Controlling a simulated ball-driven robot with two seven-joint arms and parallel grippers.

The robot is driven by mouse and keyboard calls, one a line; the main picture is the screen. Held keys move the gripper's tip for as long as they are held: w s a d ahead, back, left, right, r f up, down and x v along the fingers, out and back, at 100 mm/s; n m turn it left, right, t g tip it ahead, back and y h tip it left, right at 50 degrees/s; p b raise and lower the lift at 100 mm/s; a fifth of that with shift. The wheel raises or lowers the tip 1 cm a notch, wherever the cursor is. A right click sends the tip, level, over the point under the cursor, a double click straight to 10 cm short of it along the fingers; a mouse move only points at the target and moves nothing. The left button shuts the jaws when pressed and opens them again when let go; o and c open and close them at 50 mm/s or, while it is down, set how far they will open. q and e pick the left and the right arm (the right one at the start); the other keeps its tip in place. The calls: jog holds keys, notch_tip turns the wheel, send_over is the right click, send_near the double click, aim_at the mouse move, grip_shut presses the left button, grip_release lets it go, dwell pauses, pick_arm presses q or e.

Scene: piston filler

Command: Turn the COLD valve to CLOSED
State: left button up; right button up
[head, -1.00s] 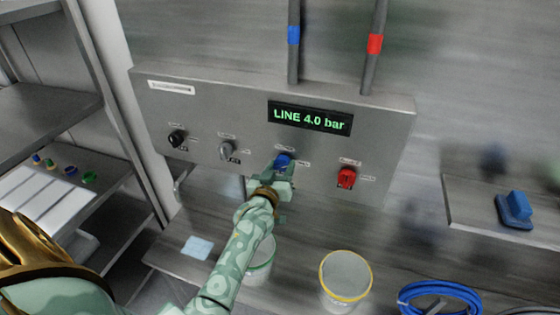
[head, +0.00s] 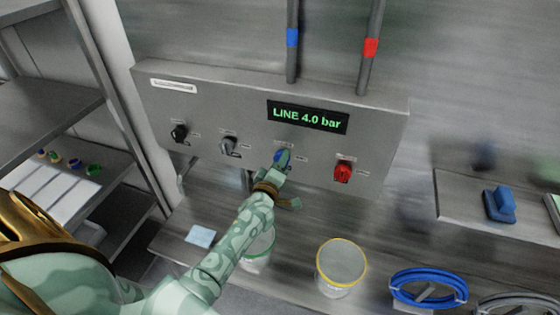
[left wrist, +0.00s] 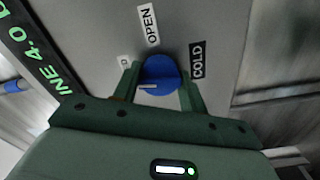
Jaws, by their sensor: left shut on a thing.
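The COLD valve is a blue round knob (head: 277,158) on the grey panel (head: 230,105); it also shows in the left wrist view (left wrist: 160,72). My left gripper (head: 283,163) is shut on this knob, with one finger on each side in the left wrist view (left wrist: 158,80). A short white mark on the knob sits on its lower left in that view. The OPEN label (left wrist: 149,25) and the COLD label (left wrist: 197,60) are readable. My right gripper is not in view.
A red knob (head: 343,172) is to the right, and a grey knob (head: 229,146) and a black knob (head: 179,133) to the left. The display (head: 307,117) reads LINE 4.0 bar. Buckets (head: 341,268) and a blue hose coil (head: 428,289) stand below.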

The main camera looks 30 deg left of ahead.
pick_arm(q)
jog(key=shift+n, duration=1.1)
jog(key=o, duration=1)
jog(key=shift+w, duration=0.1)
jog(key=v, duration=1.6)
jog(key=shift+f, duration=0.1)
